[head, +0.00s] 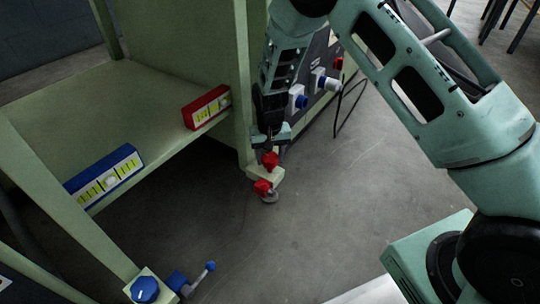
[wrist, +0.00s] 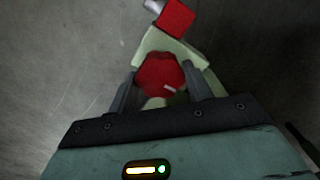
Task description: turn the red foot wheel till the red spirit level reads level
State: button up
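The red foot wheel (head: 270,159) sits on a pale green foot at the bottom of the bench leg. In the wrist view the wheel (wrist: 162,76) is a lobed knob with a white mark toward its lower right. My gripper (wrist: 161,82) points down at it, one finger on each side. The fingers look very close to the wheel's sides; whether they press on it I cannot tell. The red spirit level (head: 207,107) lies at the shelf's right end. Its yellow vials show, but the bubble is too small to read.
A second red part (head: 262,187) sits beside the foot and also shows in the wrist view (wrist: 175,18). A blue level (head: 105,176) lies on the shelf (head: 120,100). A blue wheel (head: 145,290) and blue lever (head: 205,270) are at the near leg. Open floor lies right.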

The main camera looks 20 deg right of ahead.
jog(key=shift+r+p, duration=0.1)
jog(key=shift+p, duration=0.35)
jog(key=n+p, duration=0.2)
jog(key=p, duration=0.1)
jog(key=shift+r, duration=0.2)
jog(key=n+p, duration=0.2)
jog(key=p, duration=0.1)
jog(key=shift+n+p, duration=0.3)
jog(key=n+p, duration=0.3)
jog(key=p, duration=0.1)
jog(key=shift+n, duration=0.3)
jog(key=n+p, duration=0.3)
jog(key=n, duration=0.1)
jog(key=shift+f+n, duration=0.1)
jog(key=shift+n, duration=0.2)
jog(key=n+p, duration=0.3)
jog(key=n, duration=0.3)
jog(key=shift+f+p, duration=0.1)
jog(key=shift+p, duration=0.2)
jog(key=n+p, duration=0.1)
jog(key=n, duration=0.4)
jog(key=shift+n, duration=0.4)
jog(key=shift+f, duration=0.1)
